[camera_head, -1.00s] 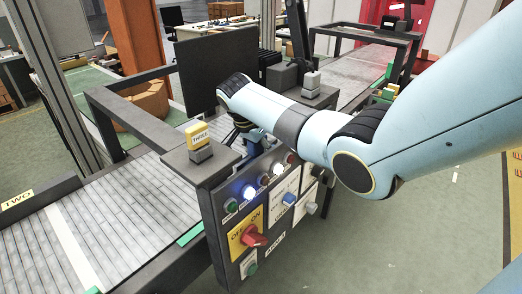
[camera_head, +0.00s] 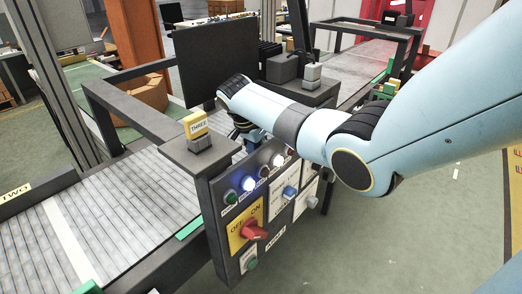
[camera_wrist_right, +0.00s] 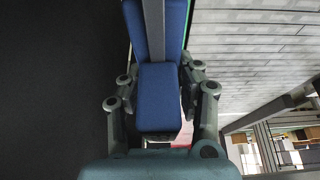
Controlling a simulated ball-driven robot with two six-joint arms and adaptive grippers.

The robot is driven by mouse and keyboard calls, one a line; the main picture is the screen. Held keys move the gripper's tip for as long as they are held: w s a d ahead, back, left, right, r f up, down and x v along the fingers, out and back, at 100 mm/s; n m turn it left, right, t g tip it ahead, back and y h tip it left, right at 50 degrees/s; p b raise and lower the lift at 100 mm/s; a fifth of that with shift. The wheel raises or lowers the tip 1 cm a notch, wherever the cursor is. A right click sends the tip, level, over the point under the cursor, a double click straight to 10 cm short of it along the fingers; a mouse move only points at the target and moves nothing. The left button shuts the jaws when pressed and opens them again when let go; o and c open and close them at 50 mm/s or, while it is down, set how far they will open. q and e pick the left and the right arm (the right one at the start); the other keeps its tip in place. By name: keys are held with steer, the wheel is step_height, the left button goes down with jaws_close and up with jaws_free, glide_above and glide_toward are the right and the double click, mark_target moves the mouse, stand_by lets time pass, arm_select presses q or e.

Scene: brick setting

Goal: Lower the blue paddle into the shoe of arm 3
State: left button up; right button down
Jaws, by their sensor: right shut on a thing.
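In the right wrist view, the blue paddle (camera_wrist_right: 159,88) stands between the fingers of my right gripper (camera_wrist_right: 160,80), which is shut on it. A grey strip runs down over the paddle's upper part. In the head view, my right gripper (camera_head: 240,124) is mostly hidden under my wrist. A small blue part, likely the paddle (camera_head: 255,136), shows just below it, close above the switch panel. A yellow block marked THREE (camera_head: 196,125) stands on the dark post to the left. I cannot make out the shoe of arm 3. My left gripper is not in view.
A switch panel (camera_head: 233,255) with lit buttons and a red OFF/ON knob (camera_head: 255,229) faces me below my wrist. A dark upright board (camera_head: 215,60) stands behind the gripper. A roller conveyor (camera_head: 130,215) runs at left. Open green floor lies at right.

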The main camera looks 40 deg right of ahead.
mark_target(252, 146)
steer(key=shift+f+b, duration=0.55)
steer(key=shift+f, duration=0.3)
steer(key=c, duration=0.8)
jaws_free()
steer(key=shift+c, duration=0.2)
steer(key=v, duration=0.7)
steer(key=shift+a+r, duration=0.1)
steer(key=shift+r, duration=0.2)
